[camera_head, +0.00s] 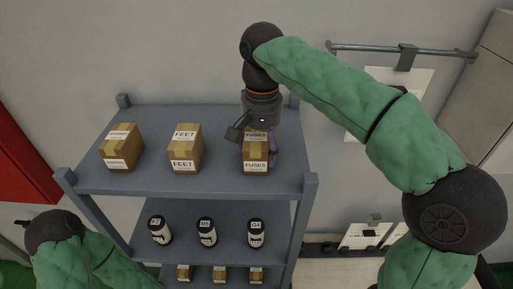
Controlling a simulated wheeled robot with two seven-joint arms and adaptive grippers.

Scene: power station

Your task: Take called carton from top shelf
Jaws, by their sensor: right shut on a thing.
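Three brown cartons stand in a row on the top shelf (213,184) of a grey rack. The left carton (122,150) has a white label too small to read surely. The middle carton (186,150) is labelled FEET. The right carton (256,160) is labelled FUSES. My right gripper (255,133) comes down from above and is shut on the FUSES carton, with a finger at its right side. I cannot tell if that carton touches the shelf. My left arm shows at the lower left, but its gripper is not visible.
Black canisters with white labels (207,233) stand on the middle shelf, and small cartons (221,273) on the shelf below. Rack posts (304,200) rise at the corners. A wall rail (375,50) is at the upper right, a red panel (25,150) at the left.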

